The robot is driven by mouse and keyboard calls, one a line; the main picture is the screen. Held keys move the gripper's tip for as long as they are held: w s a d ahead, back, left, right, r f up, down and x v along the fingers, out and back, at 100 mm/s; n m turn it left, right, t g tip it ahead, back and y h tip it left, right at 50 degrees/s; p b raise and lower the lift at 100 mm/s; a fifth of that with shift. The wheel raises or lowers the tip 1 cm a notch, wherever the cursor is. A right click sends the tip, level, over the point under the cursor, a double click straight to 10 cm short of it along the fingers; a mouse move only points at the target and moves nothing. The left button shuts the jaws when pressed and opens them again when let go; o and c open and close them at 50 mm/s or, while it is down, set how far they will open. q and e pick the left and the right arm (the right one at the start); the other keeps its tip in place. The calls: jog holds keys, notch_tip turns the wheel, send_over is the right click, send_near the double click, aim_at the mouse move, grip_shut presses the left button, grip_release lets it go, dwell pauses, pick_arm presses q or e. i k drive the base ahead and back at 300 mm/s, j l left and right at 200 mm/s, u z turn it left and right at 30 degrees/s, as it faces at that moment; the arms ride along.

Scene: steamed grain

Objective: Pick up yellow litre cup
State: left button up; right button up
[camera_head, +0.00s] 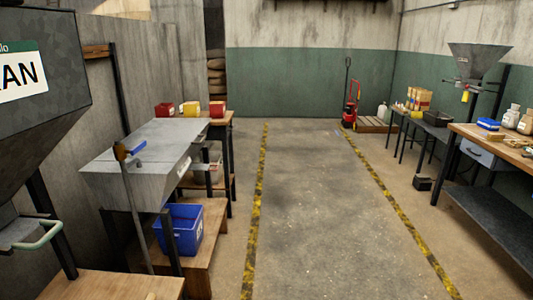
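No gripper of mine is in view.
A grey metal table (148,147) and a blue crate (180,231) on a low wooden platform stand on the left. A dark hopper (35,75) fills the near left. Benches (480,135) line the right. The floor lane (310,200) between yellow-black lines is clear, with a red hand truck (350,105) at its far end.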

aim_at(191, 109)
jog(key=i, duration=1.65)
jog(key=i+l+u, duration=0.1)
jog(key=i+u, duration=0.35)
jog(key=i+l+u, duration=0.4)
jog(key=i, duration=0.2)
jog(key=i+l+u, duration=0.45)
